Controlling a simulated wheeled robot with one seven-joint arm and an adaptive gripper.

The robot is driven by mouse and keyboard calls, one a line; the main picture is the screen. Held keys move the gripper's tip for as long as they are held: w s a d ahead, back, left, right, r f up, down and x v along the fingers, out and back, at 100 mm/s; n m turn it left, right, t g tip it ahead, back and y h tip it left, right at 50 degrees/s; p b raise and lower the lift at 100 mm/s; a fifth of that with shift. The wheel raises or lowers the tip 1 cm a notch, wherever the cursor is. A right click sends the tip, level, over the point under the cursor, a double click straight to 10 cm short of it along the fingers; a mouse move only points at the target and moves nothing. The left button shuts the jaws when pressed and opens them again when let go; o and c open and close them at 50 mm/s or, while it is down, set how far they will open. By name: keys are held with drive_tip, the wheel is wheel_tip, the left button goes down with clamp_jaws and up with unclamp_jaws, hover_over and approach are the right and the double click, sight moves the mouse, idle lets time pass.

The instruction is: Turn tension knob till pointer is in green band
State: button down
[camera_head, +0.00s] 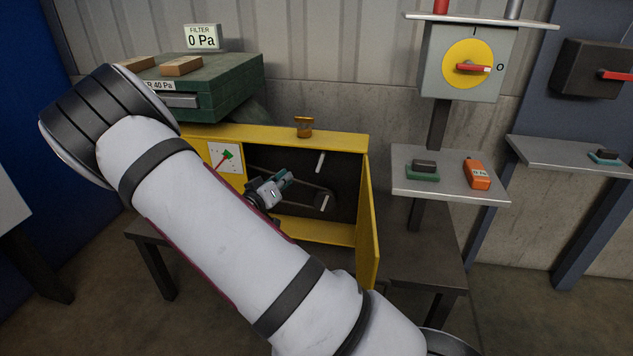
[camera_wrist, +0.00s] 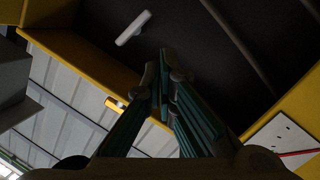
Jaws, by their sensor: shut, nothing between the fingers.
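The brass tension knob (camera_head: 303,127) stands on the top of the yellow housing (camera_head: 350,143). A white gauge plate (camera_head: 234,151) is on the housing's front left; its red pointer (camera_head: 220,164) and a green patch (camera_head: 227,155) lie close together, too small to tell whether the tip is inside. The wrist view shows the plate's corner (camera_wrist: 272,139) and part of a red line. My gripper (camera_head: 289,176) is in front of the housing's dark opening, below the knob and apart from it. Its fingers (camera_wrist: 165,58) are shut and empty.
The housing's yellow door (camera_head: 368,230) stands open at the right. White pegs (camera_head: 320,162) and a belt (camera_head: 262,172) show inside. A green filter box (camera_head: 225,75) is behind left. A shelf (camera_head: 440,188) with an orange meter (camera_head: 477,174) is to the right.

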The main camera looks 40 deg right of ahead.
sight(321, 160)
drive_tip(key=s+d+f+m+g+b, duration=0.1)
drive_tip(key=s+d+f+m+b, duration=0.2)
drive_tip(key=m, duration=1.1)
drive_tip(key=s+d+f+m+b, duration=0.15)
drive_tip(key=s+m+b, duration=0.35)
drive_tip(key=m, duration=0.9)
drive_tip(key=w+d+b, duration=0.2)
drive_tip(key=w+d, duration=0.3)
drive_tip(key=d, duration=0.2)
drive_tip(key=shift+w+d+r+h, duration=0.2)
drive_tip(key=shift+w+d+h, duration=0.1)
drive_tip(key=shift+w+d, duration=0.1)
drive_tip(key=shift+m, duration=0.3)
